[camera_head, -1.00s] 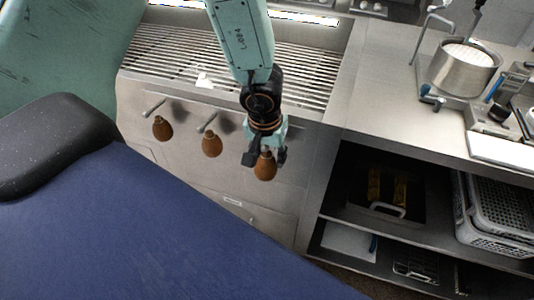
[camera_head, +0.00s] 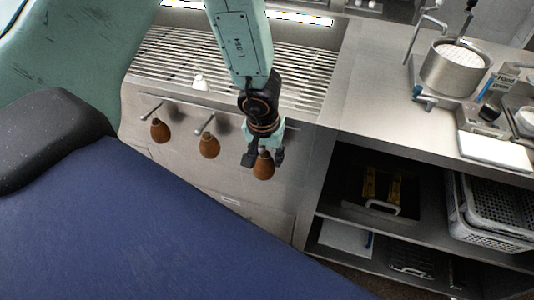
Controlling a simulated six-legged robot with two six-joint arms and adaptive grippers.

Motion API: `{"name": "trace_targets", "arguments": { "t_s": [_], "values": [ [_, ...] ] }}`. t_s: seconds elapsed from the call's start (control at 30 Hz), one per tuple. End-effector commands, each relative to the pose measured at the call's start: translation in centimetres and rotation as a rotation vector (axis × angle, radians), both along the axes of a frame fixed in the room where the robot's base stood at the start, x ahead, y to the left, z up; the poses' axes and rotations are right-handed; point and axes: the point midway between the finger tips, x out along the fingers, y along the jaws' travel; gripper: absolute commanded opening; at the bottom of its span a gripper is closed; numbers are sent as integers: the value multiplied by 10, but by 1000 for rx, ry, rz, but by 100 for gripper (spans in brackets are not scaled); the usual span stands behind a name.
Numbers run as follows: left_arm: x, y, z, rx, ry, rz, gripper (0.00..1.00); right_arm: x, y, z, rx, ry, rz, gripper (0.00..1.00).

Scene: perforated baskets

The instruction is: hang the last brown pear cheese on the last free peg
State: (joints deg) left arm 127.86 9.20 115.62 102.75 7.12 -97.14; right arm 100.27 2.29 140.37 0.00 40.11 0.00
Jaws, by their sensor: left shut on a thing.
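My left gripper (camera_head: 263,158) points down in front of the steel counter's front panel and is shut on a brown pear cheese (camera_head: 263,169). The cheese hangs below the fingers, its top hidden between them. Two more brown pear cheeses hang to its left, the far left one (camera_head: 160,131) and the middle one (camera_head: 209,146). Each hangs under a peg, the left peg (camera_head: 151,112) and the middle peg (camera_head: 206,124). Any peg behind my left gripper is hidden by it. My right gripper is not in view.
At right stand a steel pot (camera_head: 454,68) and a white tray (camera_head: 494,152). Grey perforated baskets (camera_head: 497,216) sit on the shelf below.

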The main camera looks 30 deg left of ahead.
Motion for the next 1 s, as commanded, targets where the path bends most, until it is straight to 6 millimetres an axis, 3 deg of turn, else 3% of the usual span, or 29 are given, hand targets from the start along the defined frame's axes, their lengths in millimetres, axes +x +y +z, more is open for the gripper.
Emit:
{"name": "trace_targets", "arguments": {
  "t_s": [0.07, 0.1, 0.4, 0.77, 1.0],
  "values": [
    [0, 0, 0, 0, 0, 0, 7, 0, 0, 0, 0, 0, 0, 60],
    [0, 0, 0, 0, -1, 0, 43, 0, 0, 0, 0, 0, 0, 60],
    [0, 0, 0, 0, 0, 0, 68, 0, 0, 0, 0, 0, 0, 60],
    [0, 0, 2, 0, -1, 0, 68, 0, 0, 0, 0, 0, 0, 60],
    [-2, 0, 21, 1, -3, 2, 68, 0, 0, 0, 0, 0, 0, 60]
  ]
}}
